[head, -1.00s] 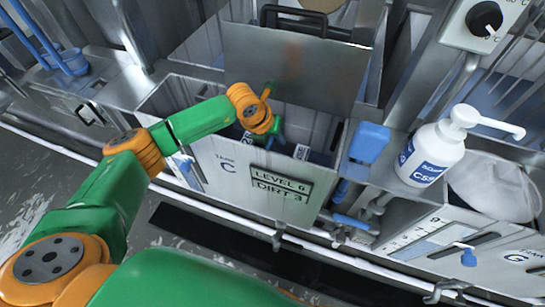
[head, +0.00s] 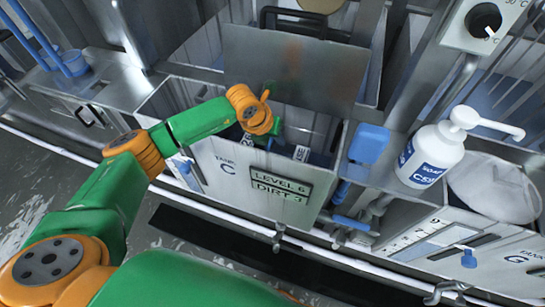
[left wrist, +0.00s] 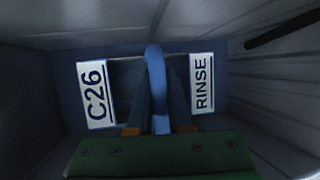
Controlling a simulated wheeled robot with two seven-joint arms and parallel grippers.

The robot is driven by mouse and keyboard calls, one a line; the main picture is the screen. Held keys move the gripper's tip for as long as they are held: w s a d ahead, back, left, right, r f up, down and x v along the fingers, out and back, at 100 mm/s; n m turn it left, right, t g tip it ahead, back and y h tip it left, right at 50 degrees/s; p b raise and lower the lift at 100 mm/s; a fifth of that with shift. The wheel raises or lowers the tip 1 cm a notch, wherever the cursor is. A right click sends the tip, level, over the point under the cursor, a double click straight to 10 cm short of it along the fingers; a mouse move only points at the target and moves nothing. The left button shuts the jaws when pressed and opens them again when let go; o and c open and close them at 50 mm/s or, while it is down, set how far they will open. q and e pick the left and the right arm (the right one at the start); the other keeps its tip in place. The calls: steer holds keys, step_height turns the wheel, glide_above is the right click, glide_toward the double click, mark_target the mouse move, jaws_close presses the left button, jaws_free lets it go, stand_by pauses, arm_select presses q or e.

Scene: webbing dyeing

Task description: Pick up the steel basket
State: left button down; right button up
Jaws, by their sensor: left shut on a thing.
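The basket (left wrist: 222,118) sits down inside Tank C (head: 225,165) and looks dark blue-grey in the left wrist view. It carries white labels reading C26 (left wrist: 95,94) and RINSE (left wrist: 202,83). A blue upright handle (left wrist: 157,75) rises at its middle. My left gripper (left wrist: 159,95) is shut on this handle, one finger on each side. In the head view my left gripper (head: 272,137) reaches down into the tank opening, and my wrist hides part of the basket. My right gripper is not in view.
A metal panel (head: 300,75) stands upright behind the tank opening. A blue block (head: 369,143) and a white soap bottle (head: 431,153) stand to the right. Tank walls surround the basket closely. A pipe rail (head: 230,222) runs along the front.

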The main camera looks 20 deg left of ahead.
arm_select(q)
steer(key=shift+r, duration=0.1)
step_height(320, 180, up, 18)
steer(key=b, duration=0.4)
